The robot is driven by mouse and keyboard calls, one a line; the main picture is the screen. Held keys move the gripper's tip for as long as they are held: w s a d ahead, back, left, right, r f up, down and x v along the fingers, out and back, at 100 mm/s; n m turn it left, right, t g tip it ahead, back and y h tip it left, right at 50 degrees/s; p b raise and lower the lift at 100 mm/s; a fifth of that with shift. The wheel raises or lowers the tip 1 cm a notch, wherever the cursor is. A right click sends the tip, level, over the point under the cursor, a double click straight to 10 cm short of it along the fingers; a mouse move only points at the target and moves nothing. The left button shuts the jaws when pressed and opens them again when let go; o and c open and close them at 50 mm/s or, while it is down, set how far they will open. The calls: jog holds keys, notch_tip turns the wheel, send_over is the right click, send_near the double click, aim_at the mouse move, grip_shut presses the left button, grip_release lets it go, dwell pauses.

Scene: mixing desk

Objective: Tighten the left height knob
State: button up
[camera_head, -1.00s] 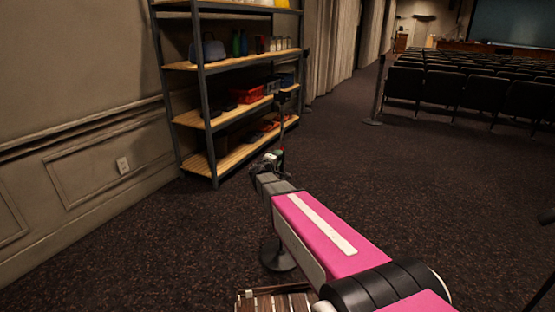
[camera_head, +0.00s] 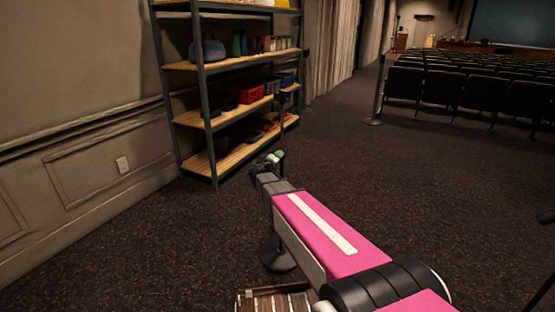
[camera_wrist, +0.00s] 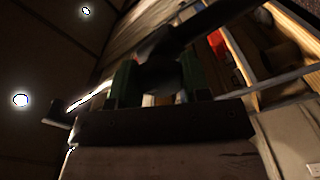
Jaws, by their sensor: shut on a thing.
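A thin dark stand (camera_head: 282,128) rises at the end of my arm, with its round dark base (camera_head: 279,262) on the carpet. My gripper (camera_head: 274,158) is at the stand's pole, about mid-height. In the wrist view my gripper (camera_wrist: 161,82) has its two green-padded fingers on either side of a dark rounded knob (camera_wrist: 160,72), shut on it. A dark bar runs from the knob to the upper right. The knob is in shadow, so its markings and threads cannot be made out. In the head view the knob is too small to tell from the fingers.
A metal shelf (camera_head: 205,115) with wooden boards, bottles and bins stands behind, against the left wall. Rows of dark seats (camera_head: 465,88) and a barrier post (camera_head: 378,95) are at the back right. Open carpet (camera_head: 400,190) lies to the right.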

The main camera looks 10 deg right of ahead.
jog(key=o, duration=0.9)
jog(key=shift+s, duration=0.1)
jog(key=v, duration=1)
jog(key=shift+s+a, duration=0.2)
jog(key=shift+s, duration=0.05)
